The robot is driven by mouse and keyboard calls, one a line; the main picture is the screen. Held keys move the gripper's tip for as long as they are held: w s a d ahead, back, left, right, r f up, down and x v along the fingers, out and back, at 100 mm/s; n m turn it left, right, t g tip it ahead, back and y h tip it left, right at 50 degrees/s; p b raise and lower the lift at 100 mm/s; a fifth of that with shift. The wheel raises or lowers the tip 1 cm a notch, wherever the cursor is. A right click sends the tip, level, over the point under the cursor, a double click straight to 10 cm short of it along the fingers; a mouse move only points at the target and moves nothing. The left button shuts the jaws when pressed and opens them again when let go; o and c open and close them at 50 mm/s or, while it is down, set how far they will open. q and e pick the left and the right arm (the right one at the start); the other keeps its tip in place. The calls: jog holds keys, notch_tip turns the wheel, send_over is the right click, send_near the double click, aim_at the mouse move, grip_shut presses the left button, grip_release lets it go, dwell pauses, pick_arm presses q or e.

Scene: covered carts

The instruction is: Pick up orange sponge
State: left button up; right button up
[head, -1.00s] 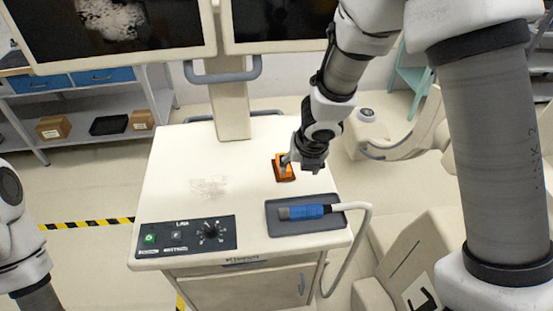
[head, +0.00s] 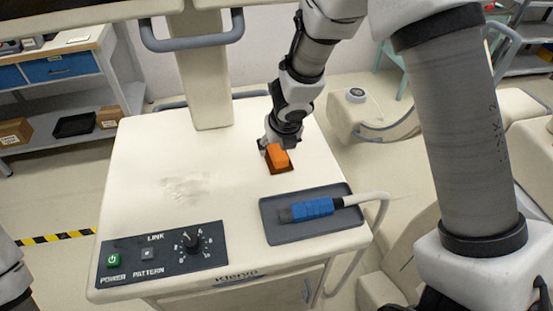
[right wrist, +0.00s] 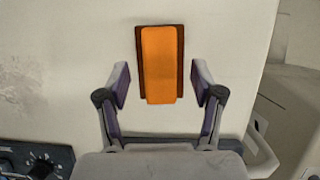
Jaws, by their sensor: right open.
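The orange sponge (head: 279,158) lies on a dark brown base on the cart top, under my right gripper in the head view. In the right wrist view the sponge (right wrist: 161,66) is upright in the picture, with the dark base showing along its sides. My right gripper (head: 271,148) is open. In the right wrist view its two fingers (right wrist: 160,85) stand on either side of the sponge's near part, with a gap on each side. Whether the fingertips are level with the sponge is hard to tell. My left gripper is not in view.
The cart top (head: 150,170) is mostly clear. A dark tray (head: 268,228) holds a blue-handled probe (head: 312,208) with a pale cable, in front of the sponge. A control panel (head: 160,256) is at the front left. A monitor post (head: 208,80) rises behind.

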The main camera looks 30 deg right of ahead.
aim_at(277, 148)
jog(key=shift+s+b+x, duration=0.2)
jog(key=shift+b+x, duration=0.15)
jog(key=shift+x, duration=0.7)
jog(key=shift+w+f, duration=0.1)
jog(key=shift+f, duration=0.15)
jog(key=shift+w+d, duration=0.1)
jog(key=shift+w, duration=0.15)
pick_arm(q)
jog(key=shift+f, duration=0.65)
pick_arm(e)
jog(key=shift+s, duration=0.2)
jog(key=c, duration=1.2)
jog(key=shift+r, duration=0.15)
jog(key=shift+c, duration=0.2)
notch_tip(277, 148, up, 10)
jog(key=p, duration=0.9)
jog(key=shift+p, duration=0.4)
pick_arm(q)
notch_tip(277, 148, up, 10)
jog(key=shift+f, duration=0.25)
pick_arm(e)
jog(key=shift+w, duration=0.1)
